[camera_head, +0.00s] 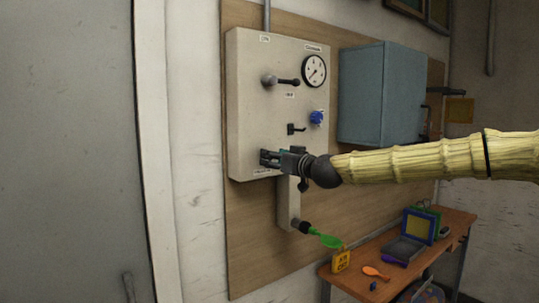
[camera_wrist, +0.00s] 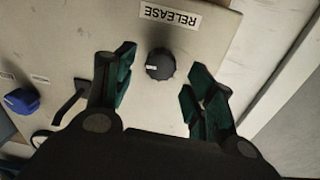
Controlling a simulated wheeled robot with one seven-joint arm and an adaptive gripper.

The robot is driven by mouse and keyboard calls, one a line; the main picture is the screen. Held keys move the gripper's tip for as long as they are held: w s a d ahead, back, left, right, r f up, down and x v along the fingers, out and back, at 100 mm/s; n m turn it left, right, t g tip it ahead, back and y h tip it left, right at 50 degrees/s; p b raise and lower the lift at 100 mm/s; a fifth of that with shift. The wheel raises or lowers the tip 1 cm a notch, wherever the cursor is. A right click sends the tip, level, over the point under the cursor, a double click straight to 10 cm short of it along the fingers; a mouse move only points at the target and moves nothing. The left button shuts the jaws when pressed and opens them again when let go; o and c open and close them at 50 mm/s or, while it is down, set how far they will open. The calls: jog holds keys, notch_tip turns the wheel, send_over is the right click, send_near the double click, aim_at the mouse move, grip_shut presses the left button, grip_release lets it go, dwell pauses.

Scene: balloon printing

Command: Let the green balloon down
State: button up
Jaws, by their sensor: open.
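A limp green balloon (camera_head: 325,238) hangs on the black nozzle (camera_head: 304,228) below the grey control panel (camera_head: 262,105). In the wrist view a black round knob (camera_wrist: 160,64) sits under a label reading RELEASE (camera_wrist: 170,15), upside down in the picture. My gripper (camera_head: 268,158) is at the lower part of the panel. In the wrist view my gripper (camera_wrist: 158,82) is open, with one green-padded finger on each side of the knob. I see gaps between the fingers and the knob. In the head view my gripper hides the knob.
A blue knob (camera_head: 316,118), a small black lever (camera_head: 295,129), a larger lever (camera_head: 281,81) and a gauge (camera_head: 314,71) are on the panel. A blue-grey cabinet (camera_head: 380,95) is to the right. A wooden table (camera_head: 349,286) below holds a yellow tag (camera_head: 341,261) and loose balloons.

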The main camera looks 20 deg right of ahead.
jog(key=shift+p+x, duration=0.45)
jog(key=shift+x, duration=0.95)
jog(key=c, duration=1)
